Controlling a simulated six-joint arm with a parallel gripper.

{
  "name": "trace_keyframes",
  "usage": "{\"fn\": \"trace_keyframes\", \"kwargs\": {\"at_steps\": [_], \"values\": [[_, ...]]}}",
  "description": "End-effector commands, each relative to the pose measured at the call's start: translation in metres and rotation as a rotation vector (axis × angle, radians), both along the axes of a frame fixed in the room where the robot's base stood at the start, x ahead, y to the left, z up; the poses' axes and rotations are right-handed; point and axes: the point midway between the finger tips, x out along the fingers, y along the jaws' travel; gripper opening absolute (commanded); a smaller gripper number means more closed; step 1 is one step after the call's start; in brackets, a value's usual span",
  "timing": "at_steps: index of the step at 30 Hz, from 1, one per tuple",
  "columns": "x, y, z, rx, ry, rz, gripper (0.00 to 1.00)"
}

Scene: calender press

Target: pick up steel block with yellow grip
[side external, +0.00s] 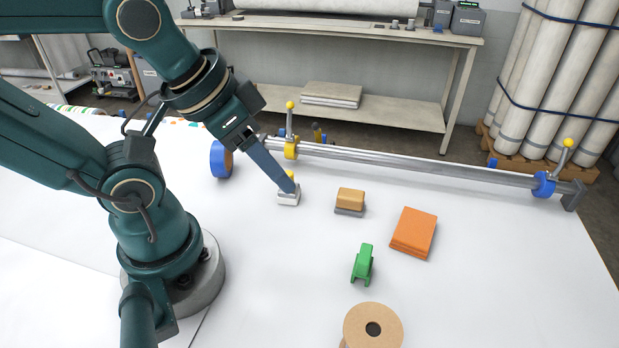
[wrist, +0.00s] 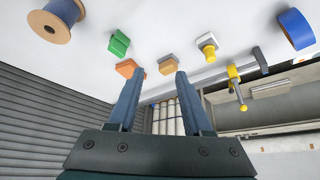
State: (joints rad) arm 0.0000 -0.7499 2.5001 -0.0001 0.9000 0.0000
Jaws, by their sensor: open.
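The steel block with yellow grip (side external: 288,198) sits on the white table, left of a tan-topped block. In the side view, my gripper (side external: 289,187) overlaps the block and hides part of its yellow grip; contact cannot be told there. In the wrist view, the block (wrist: 208,47) with its yellow knob lies beyond and to the right of the fingertips, not between them. My gripper (wrist: 157,76) is open, its two blue-grey fingers apart and nothing held between them.
Nearby are the tan-topped block (side external: 350,199), orange sheets (side external: 413,233), green holder (side external: 363,264), brown spool (side external: 373,309) and blue roll (side external: 221,160). A metal bar (side external: 420,165) with a yellow clamp (side external: 290,149) and blue clamp (side external: 544,184) runs behind the block.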

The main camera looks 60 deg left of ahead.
Motion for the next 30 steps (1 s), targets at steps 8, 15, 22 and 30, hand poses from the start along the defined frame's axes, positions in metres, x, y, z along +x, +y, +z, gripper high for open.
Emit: {"fn": "trace_keyframes", "kwargs": {"at_steps": [8,15,22,30], "values": [[0.000,0.000,0.000,0.000,0.000,0.000,0.61],[-0.004,0.015,-0.003,0.095,0.027,-0.030,0.61],[-0.011,0.059,-0.023,0.387,0.257,-0.177,0.61],[0.000,0.103,-0.040,0.760,0.565,-0.463,0.61]]}}
